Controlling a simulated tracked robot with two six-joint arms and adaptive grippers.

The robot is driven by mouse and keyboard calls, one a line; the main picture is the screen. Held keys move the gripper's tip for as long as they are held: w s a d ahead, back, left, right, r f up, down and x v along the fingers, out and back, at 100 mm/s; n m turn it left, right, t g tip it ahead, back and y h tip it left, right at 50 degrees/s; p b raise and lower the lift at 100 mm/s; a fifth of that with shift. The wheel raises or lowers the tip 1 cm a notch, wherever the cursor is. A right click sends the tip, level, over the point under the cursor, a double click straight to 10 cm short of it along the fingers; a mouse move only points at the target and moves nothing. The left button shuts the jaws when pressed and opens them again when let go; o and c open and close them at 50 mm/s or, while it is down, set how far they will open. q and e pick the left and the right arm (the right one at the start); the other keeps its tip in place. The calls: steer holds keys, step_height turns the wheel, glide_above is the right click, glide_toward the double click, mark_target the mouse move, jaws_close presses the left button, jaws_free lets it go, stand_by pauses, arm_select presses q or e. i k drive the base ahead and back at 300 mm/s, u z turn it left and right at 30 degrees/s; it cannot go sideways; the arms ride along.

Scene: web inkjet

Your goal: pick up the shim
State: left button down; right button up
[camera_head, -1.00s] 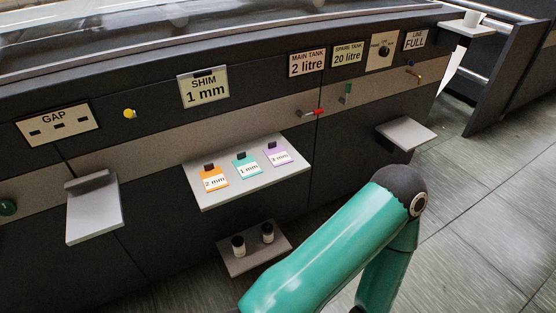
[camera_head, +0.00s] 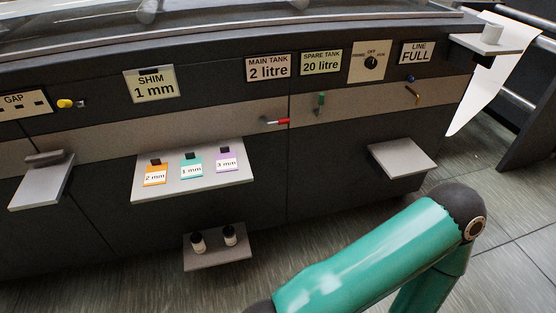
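Three shims lie in a row on a light grey shelf (camera_head: 200,188) on the front of the dark machine. The left one is an orange shim marked 2 mm (camera_head: 155,175). The middle one is a teal shim marked 1 mm (camera_head: 192,168). The right one is a purple shim marked 3 mm (camera_head: 227,160). Each has a black tab at its top. A sign above reads "SHIM 1 mm" (camera_head: 151,84). My teal arm crosses the lower right, apart from the shelf. Neither gripper shows.
A lower shelf (camera_head: 218,256) holds two small dark bottles with white labels. Empty-looking shelf (camera_head: 403,158) juts out at right; another shelf (camera_head: 42,188) at left bears a grey bar. A red-handled lever (camera_head: 278,121) and green tap (camera_head: 321,99) stick out. Floor is clear in front.

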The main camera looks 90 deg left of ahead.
mark_target(191, 167)
steer(key=z, duration=0.45)
steer(key=i, duration=0.4)
steer(key=u, duration=2.6)
steer(key=i, duration=0.3)
steer(key=u, duration=2.3)
steer(key=k, duration=0.3)
steer(key=u, duration=0.4)
steer(key=i, duration=1.35)
steer(key=z, duration=0.55)
